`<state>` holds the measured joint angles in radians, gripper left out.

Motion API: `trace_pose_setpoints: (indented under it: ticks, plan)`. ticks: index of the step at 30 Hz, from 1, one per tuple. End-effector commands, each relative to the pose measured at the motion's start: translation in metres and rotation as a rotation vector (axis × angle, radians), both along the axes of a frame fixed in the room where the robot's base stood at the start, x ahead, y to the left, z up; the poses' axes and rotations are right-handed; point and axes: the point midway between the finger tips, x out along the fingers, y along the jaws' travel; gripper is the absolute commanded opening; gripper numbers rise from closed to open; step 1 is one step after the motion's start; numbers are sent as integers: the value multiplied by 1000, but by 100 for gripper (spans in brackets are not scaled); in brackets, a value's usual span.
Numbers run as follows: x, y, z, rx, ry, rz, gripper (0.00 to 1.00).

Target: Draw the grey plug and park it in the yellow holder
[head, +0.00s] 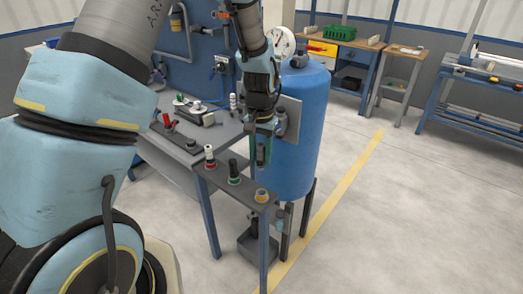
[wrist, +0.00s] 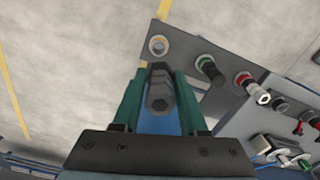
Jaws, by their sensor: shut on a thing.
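My gripper (head: 262,143) is shut on a dark grey plug (head: 261,157) and holds it in the air, clear of the stand. In the wrist view the faceted grey plug (wrist: 160,95) sits between the teal fingers of my gripper (wrist: 160,78). The yellow holder (head: 262,195) is the nearest, right-hand one on the small stand and looks empty. In the head view it lies below the plug. In the wrist view the yellow holder (wrist: 158,45) shows as a pale ring just beyond the plug's far end.
On the same stand (head: 222,185), a black plug sits in the green holder (head: 234,172) and a red-ringed holder (head: 210,157) carries another plug. A blue tank (head: 307,130) with a grey panel (head: 291,115) stands close behind my gripper. A grey workbench (head: 190,145) is to the left.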

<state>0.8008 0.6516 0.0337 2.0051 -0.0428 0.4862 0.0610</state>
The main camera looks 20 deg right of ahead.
Motion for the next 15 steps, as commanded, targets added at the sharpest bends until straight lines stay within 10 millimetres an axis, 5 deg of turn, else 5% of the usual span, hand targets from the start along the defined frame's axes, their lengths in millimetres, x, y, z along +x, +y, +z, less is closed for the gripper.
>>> trace_pose_setpoints:
  ticks: [7, 15]
  plan:
    - [-2, -2, -8, 0, 0, -6, 0]
    - [-2, -2, -39, -1, -1, -6, 0]
